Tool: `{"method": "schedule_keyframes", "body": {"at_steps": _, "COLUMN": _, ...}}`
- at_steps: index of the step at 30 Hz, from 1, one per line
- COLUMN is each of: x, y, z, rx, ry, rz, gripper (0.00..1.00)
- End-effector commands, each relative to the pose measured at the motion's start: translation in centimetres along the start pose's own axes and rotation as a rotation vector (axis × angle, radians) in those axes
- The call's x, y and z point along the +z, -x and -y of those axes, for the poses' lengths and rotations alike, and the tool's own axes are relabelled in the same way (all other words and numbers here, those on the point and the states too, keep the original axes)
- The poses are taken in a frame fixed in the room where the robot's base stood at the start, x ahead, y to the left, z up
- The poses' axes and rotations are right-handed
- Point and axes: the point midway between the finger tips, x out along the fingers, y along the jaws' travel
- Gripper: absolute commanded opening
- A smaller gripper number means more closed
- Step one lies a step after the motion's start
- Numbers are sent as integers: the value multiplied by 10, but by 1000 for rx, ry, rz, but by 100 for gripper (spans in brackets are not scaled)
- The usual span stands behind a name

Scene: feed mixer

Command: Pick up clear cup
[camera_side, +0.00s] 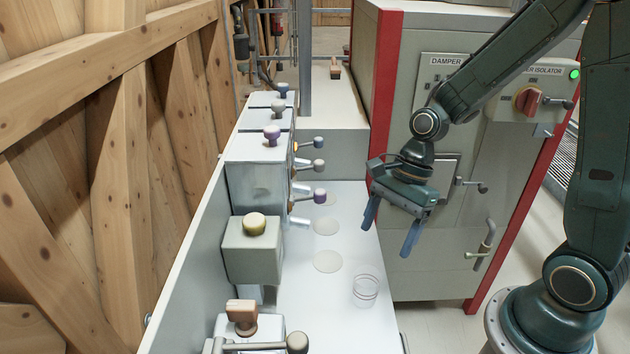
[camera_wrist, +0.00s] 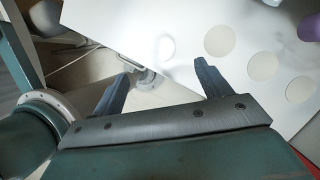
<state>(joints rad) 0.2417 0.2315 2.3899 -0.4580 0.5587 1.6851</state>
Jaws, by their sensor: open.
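The clear cup (camera_side: 365,287) stands upright near the front of the white bench, close to its right edge, in the side view. In the wrist view it is a faint round outline (camera_wrist: 165,47) just beyond my fingertips. My gripper (camera_side: 389,238) is open and empty, with its fingers pointing down. It is above and to the right of the cup in the side view, apart from it. In the wrist view both fingers (camera_wrist: 160,71) show spread apart, with the cup beyond the gap between them.
The white bench (camera_side: 309,310) has several pale discs (camera_side: 327,262) in a row behind the cup. Boxes with knobs (camera_side: 252,250) line the bench's left side. A grey cabinet with red edges (camera_side: 390,90) stands behind my gripper. A wooden wall (camera_side: 100,180) is at left.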

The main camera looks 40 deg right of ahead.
Motion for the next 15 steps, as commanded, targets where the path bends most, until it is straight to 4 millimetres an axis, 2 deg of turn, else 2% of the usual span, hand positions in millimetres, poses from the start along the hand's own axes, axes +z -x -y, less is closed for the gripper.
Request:
{"method": "schedule_keyframes", "body": {"at_steps": 8, "x": 0, "y": -4, "z": 0, "rx": 3, "ry": -3, "rz": 1, "gripper": 77}}
{"method": "schedule_keyframes", "body": {"at_steps": 15, "x": 0, "y": -26, "z": -1, "rx": 6, "ry": -2, "rz": 2, "gripper": 77}}
